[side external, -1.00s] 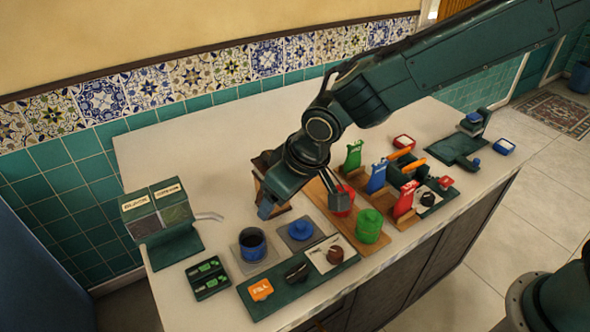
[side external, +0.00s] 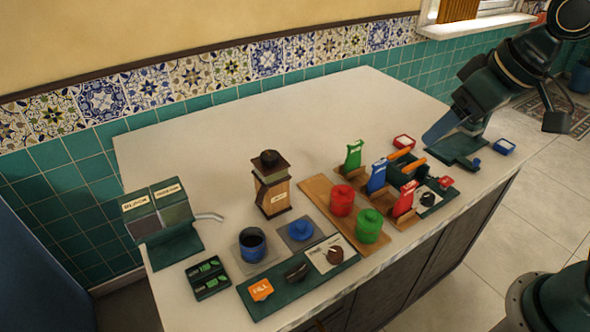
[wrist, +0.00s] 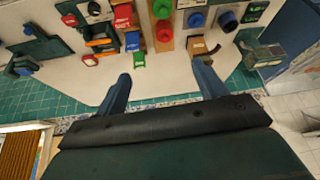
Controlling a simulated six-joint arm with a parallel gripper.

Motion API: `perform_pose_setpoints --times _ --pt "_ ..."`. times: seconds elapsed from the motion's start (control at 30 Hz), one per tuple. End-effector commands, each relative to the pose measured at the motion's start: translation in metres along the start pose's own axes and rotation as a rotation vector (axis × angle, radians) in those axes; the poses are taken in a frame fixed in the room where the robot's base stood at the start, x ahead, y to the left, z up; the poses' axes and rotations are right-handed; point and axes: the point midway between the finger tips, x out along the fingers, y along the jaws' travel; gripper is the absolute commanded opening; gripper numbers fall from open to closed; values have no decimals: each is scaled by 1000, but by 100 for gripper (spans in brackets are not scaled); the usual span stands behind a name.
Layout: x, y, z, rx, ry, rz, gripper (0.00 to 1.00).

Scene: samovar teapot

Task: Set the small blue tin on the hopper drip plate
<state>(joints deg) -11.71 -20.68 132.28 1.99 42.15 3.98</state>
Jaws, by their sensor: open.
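An open blue tin (side external: 253,245), dark inside, stands upright on a grey square plate (side external: 273,262) in front of the hopper (side external: 163,222). A blue lid-like piece (side external: 300,230) lies on another grey square beside it. In the wrist view the tin (wrist: 228,20) is at the upper right, left of the hopper (wrist: 262,55). My gripper (side external: 428,141) is far to the right of the tin, over the back right of the counter. In the wrist view its two fingers are spread with nothing between them (wrist: 163,84).
A wooden caddy (side external: 272,195) stands behind the tin. Red (side external: 342,200) and green (side external: 369,226) tins stand on a wooden board. Colored packets, a green tray (side external: 298,290) and a green stand (side external: 455,149) occupy the counter. The back left is clear.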

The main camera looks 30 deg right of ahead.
Motion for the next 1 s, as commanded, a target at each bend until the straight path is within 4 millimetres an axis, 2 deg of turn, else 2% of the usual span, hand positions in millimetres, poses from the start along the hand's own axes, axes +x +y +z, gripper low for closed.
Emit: perform_pose_setpoints --times 0.2,0.4,0.5,0.67,1.0 --pt "-29 24 44 47 22 30 71" --pt "-43 36 79 75 32 53 71" --pt "-46 38 90 84 34 61 71" --pt "-48 40 99 89 34 66 71" --pt "-48 40 99 89 34 66 71"
